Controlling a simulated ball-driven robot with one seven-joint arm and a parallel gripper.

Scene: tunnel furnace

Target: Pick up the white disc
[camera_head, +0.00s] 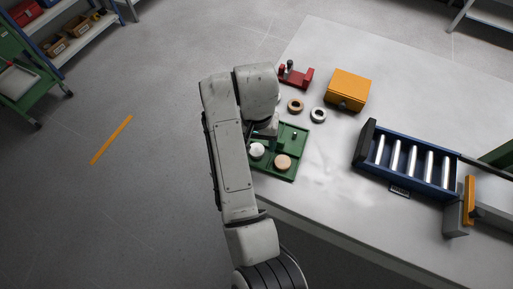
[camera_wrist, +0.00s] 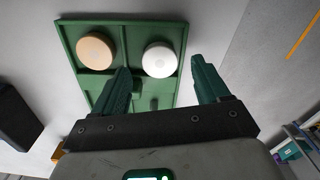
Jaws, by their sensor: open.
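The white disc (camera_head: 257,150) lies in the left part of a green divided tray (camera_head: 291,144) on the table, partly beside my arm in the head view. In the wrist view the white disc (camera_wrist: 160,60) shows between and beyond the fingertips of my gripper (camera_wrist: 160,72). My gripper is open, with nothing between its fingers. A tan disc (camera_head: 282,162) sits in a neighbouring compartment; it also shows in the wrist view (camera_wrist: 96,50). My arm hides much of the gripper and the tray's left side in the head view.
A blue roller conveyor (camera_head: 408,183) stands at the right. The table (camera_head: 325,185) is clear between tray and conveyor.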

